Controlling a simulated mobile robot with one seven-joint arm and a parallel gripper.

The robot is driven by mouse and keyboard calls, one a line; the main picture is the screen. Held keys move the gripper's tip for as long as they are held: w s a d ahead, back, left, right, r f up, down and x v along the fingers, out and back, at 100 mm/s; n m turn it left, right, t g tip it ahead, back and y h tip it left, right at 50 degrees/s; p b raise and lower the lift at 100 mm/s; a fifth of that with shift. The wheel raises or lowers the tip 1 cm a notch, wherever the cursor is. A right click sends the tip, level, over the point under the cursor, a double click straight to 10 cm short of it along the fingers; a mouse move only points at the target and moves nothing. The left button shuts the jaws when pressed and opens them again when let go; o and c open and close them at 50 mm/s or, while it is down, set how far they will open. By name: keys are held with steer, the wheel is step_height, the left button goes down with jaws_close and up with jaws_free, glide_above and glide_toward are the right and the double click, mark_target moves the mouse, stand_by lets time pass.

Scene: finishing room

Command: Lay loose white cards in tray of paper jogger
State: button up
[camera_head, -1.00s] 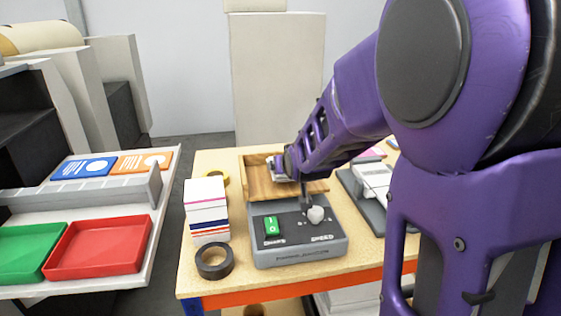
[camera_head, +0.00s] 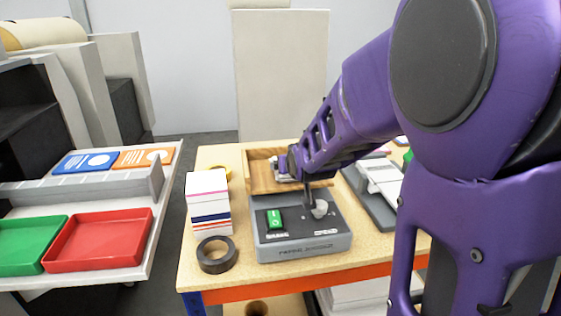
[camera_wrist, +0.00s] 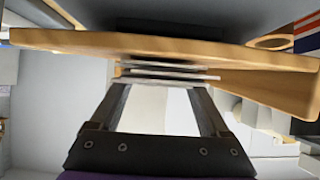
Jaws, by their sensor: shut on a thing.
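The paper jogger has a grey base (camera_head: 303,238) with a green switch and a pale knob. Its wooden tray (camera_head: 258,174) is behind the base, and its wood also spans the wrist view (camera_wrist: 60,40). My gripper (camera_head: 284,168) is at the tray, partly hidden by my arm. In the wrist view, my gripper's dark fingers (camera_wrist: 160,92) are shut on the white cards (camera_wrist: 168,75), a thin layered stack seen nearly edge-on close to the wood. I cannot tell whether the cards touch the tray floor.
A tall stack of white and coloured paper (camera_head: 208,200) stands left of the jogger, with a black tape roll (camera_head: 215,254) in front. A grey device (camera_head: 372,190) is to the right. Red (camera_head: 98,240) and green (camera_head: 30,245) trays sit on a separate left table.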

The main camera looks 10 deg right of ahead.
stand_by(0.4)
steer(key=o, duration=1.3)
steer(key=shift+r, duration=0.1)
